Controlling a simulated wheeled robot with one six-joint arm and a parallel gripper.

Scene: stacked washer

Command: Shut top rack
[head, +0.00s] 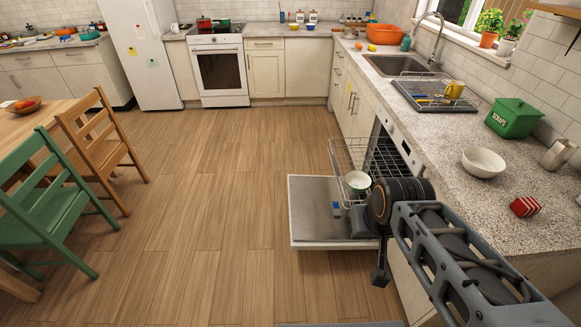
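The dishwasher stands open under the right counter, with its door (318,218) folded down flat. The wire top rack (344,156) is pulled out over the door, and its back part is still inside the opening. A pale bowl (358,181) sits at the near end of the rack. My gripper (361,221) is low at the near side of the rack, over the door's right part. My dark wrist covers much of it and part of the rack. Its fingers are not clear, and I cannot tell whether it touches the rack.
The counter (440,150) above holds a white bowl (484,162), a green scraps bin (513,118), a red striped item (525,206) and a drying tray (430,96) with a yellow mug (454,90). A green chair (45,200) stands left. The wooden floor (210,190) between is clear.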

